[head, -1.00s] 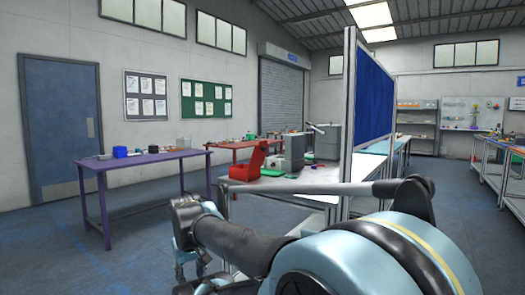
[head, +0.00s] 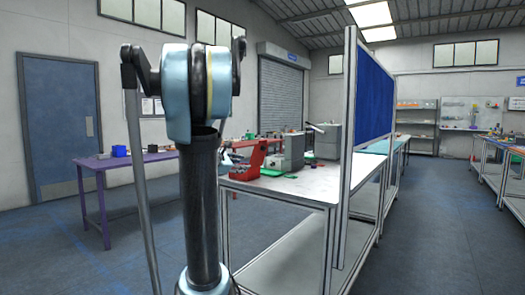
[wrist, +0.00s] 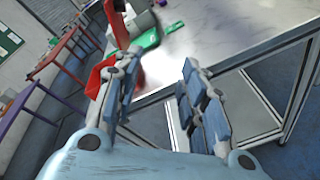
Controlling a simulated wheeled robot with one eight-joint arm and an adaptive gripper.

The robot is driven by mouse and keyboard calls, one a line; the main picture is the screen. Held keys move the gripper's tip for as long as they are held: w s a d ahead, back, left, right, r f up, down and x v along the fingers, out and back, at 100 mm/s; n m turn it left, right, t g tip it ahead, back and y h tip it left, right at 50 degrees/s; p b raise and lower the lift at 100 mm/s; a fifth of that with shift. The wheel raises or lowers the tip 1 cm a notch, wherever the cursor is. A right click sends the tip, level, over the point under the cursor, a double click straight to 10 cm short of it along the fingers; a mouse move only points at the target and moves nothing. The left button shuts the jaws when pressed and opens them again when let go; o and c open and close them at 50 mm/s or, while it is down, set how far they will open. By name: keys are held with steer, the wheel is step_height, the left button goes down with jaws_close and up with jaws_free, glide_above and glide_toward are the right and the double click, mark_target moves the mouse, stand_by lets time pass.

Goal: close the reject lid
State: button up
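A red bin with a raised red panel, which looks like the reject lid (head: 258,153), stands at the left end of the white-topped bench in the head view. The lid looks upright, so open. In the wrist view a red upright part (wrist: 116,22) shows at the top, and a red tray-like part (wrist: 97,76) shows behind my left finger. My gripper (wrist: 155,80) is open and empty, its two fingers well apart over the bench edge. In the head view my arm hides most of the gripper, and I cannot tell whether it touches the bin.
The bench (head: 310,188) has a grey machine (head: 293,150) and a green item (head: 271,172) near the bin. A tall blue partition (head: 372,88) stands along the bench. A purple table (head: 150,158) is at left.

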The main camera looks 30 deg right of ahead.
mark_target(263, 147)
steer(key=w+d+r+n+t+h, duration=0.1)
steer(key=w+d+r+n+h, duration=0.1)
steer(key=w+d+r+n, duration=0.35)
steer(key=shift+m, duration=0.45)
steer(key=x, duration=1.1)
steer(key=w+x, duration=0.1)
steer(key=x, duration=0.5)
steer(key=shift+a+f, duration=0.15)
steer(key=shift+s, duration=0.1)
jaws_close()
